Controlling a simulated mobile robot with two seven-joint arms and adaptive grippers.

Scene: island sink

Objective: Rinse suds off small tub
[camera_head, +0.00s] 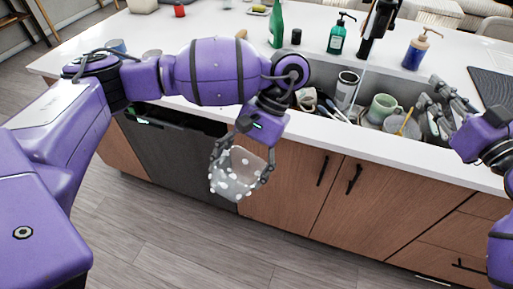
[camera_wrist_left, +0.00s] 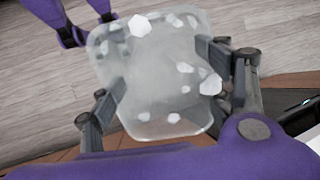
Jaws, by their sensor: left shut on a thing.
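The small tub (camera_head: 237,170) is translucent, with white blobs of suds on it. My left gripper (camera_head: 239,180) is shut on it, with fingers on two opposite sides, and holds it in the air in front of the cabinet doors, outside the sink. The left wrist view also shows the tub (camera_wrist_left: 160,75) tilted between the fingers, with suds on its surface. The sink (camera_head: 362,74) lies to the right of the tub, full of dishes. The black faucet (camera_head: 378,22) stands behind it. My right gripper (camera_head: 443,108) is open and looks empty at the sink's right end.
In the sink are a green mug (camera_head: 383,107), a tumbler (camera_head: 347,88), plates and utensils. A teal soap bottle (camera_head: 338,35), a blue pump bottle (camera_head: 416,49) and a green bottle (camera_head: 276,25) stand behind it. A dark drying mat (camera_head: 495,88) lies at right. The floor in front is clear.

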